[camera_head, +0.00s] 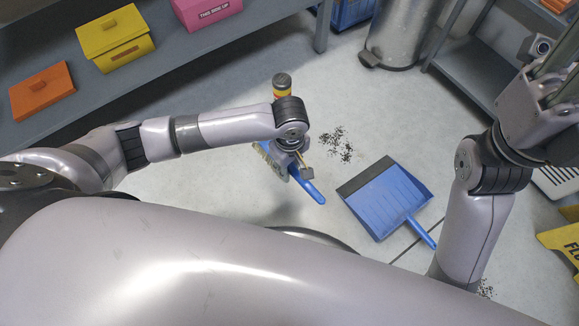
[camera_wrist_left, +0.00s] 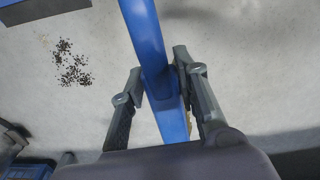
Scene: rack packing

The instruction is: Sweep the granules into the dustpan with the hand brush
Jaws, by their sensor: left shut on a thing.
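The blue hand brush (camera_head: 308,189) is in my left gripper (camera_head: 301,163), low over the floor; its bristle side is partly behind the wrist. In the left wrist view, the fingers of my left gripper (camera_wrist_left: 160,92) are shut on the blue brush handle (camera_wrist_left: 150,50). Dark granules (camera_head: 341,146) lie scattered on the floor right of the brush, and also show in the left wrist view (camera_wrist_left: 72,66).
A few more granules (camera_head: 486,288) lie beside my right arm. A metal bin (camera_head: 400,35) stands at the back. A shelf (camera_head: 180,75) with boxes runs along the upper left. A yellow sign (camera_head: 565,245) is at the right edge. Floor between brush and dustpan is open.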

